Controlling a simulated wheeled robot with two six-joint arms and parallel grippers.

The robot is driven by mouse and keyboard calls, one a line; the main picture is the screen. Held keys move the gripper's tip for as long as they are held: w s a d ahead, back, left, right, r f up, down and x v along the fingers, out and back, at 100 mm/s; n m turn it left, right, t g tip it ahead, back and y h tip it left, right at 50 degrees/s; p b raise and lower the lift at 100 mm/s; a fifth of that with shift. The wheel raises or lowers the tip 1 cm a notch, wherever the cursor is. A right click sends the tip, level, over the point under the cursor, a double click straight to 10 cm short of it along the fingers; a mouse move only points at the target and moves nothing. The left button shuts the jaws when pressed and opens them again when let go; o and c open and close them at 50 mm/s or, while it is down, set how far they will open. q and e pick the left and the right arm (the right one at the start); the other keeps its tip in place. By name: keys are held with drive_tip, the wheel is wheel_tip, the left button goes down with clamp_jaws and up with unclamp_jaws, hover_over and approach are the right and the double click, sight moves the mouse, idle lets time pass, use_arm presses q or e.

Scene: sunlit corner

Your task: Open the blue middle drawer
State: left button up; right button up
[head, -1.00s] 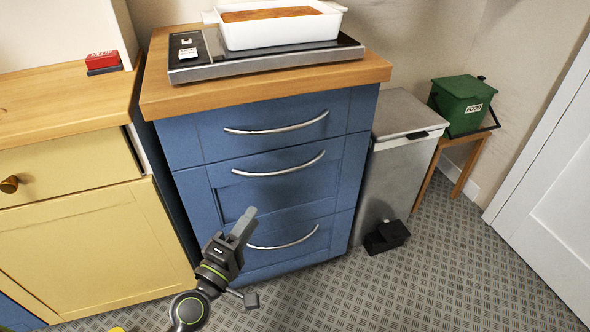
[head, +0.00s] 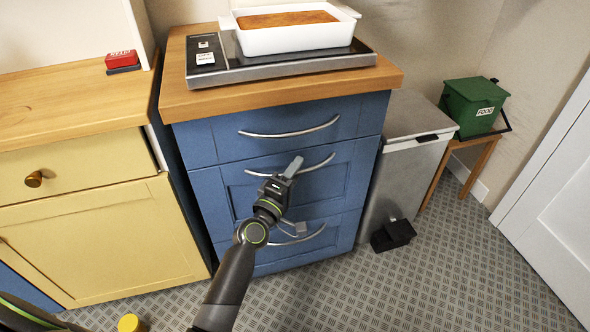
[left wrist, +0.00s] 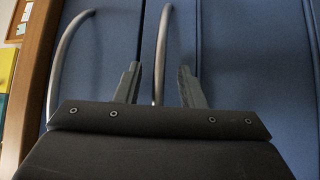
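The blue middle drawer (head: 240,197) is in the blue cabinet, between a top and a bottom drawer, and looks shut. Its curved silver handle (head: 320,163) runs across its upper part. My left gripper (head: 291,167) is in front of this handle and hides part of it. In the left wrist view the fingers of my left gripper (left wrist: 160,86) are apart, and the middle handle (left wrist: 162,40) shows between them, nearer the left finger. I cannot tell whether the fingertips reach past the bar. My right gripper is not in view.
The top drawer handle (head: 290,131) is just above, and the bottom handle (head: 290,243) is partly behind my arm. A yellow cabinet (head: 100,235) stands left, a grey pedal bin (head: 408,165) right. A white dish (head: 290,38) sits on the scale above.

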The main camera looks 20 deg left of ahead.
use_arm(q)
drive_tip(key=shift+w, duration=0.15)
drive_tip(key=shift+c, duration=0.5)
clamp_jaws()
